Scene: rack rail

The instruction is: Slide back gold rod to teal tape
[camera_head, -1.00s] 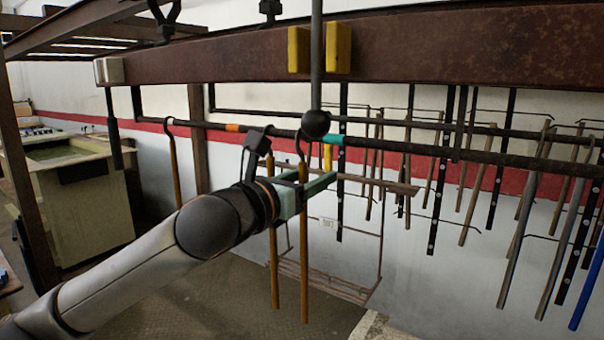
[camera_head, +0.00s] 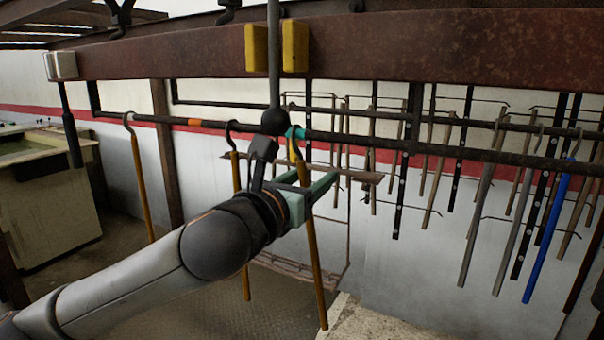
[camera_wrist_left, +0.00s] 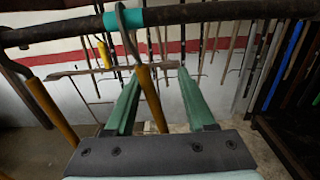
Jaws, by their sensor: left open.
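Several gold rods hang by grey hooks from a dark horizontal rail. One gold rod (camera_head: 313,250) runs between the green fingers of my left gripper (camera_head: 325,185), tilted. In the left wrist view this rod (camera_wrist_left: 152,100) stands between the open fingers (camera_wrist_left: 155,75), nearer the left one, and its hook overlaps the teal tape (camera_wrist_left: 136,16). In the head view the teal tape (camera_head: 295,133) is partly hidden by a black ball. A second gold rod (camera_head: 236,172) hangs just left, partly behind my arm. A third gold rod (camera_head: 141,185) hangs farther left.
Orange tape (camera_head: 194,123) marks the rail left of the second rod. The black ball (camera_head: 275,122) hangs on a pole in front of the rail. A rusty beam (camera_head: 400,50) with yellow blocks crosses above. Grey rods and a blue rod (camera_head: 548,225) hang at right.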

